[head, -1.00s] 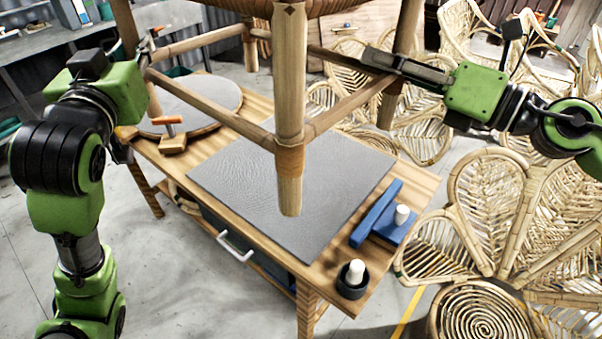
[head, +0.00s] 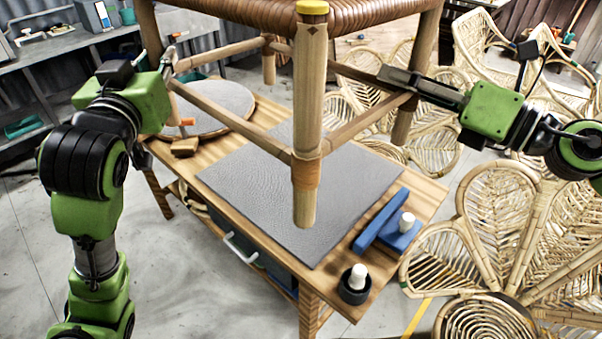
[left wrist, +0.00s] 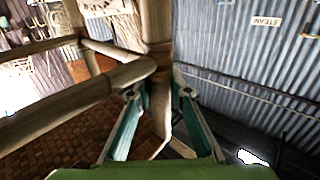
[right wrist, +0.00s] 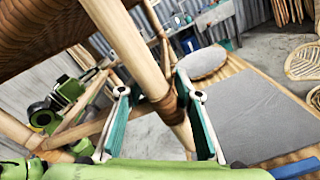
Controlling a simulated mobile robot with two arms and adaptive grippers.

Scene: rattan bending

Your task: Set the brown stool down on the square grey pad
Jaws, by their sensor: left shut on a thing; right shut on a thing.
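The brown stool (head: 308,110) hangs upright over the table, with a woven seat, pale legs and rails. Its near leg has a yellow cap on top and ends in front of the square grey pad (head: 240,185), seemingly a little above it. The far leg ends are partly hidden. My left gripper (head: 172,72) is shut on the stool's left leg, which stands between its fingers in the left wrist view (left wrist: 157,95). My right gripper (head: 392,78) is shut on the right leg, also between the fingers in the right wrist view (right wrist: 168,95).
A round grey disc (head: 222,100) and an orange-handled clamp (head: 186,122) are at the table's left. A blue tool (head: 378,222) and a black cup (head: 354,292) with a white piece are at the right front. Rattan chairs (head: 515,200) crowd the right side.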

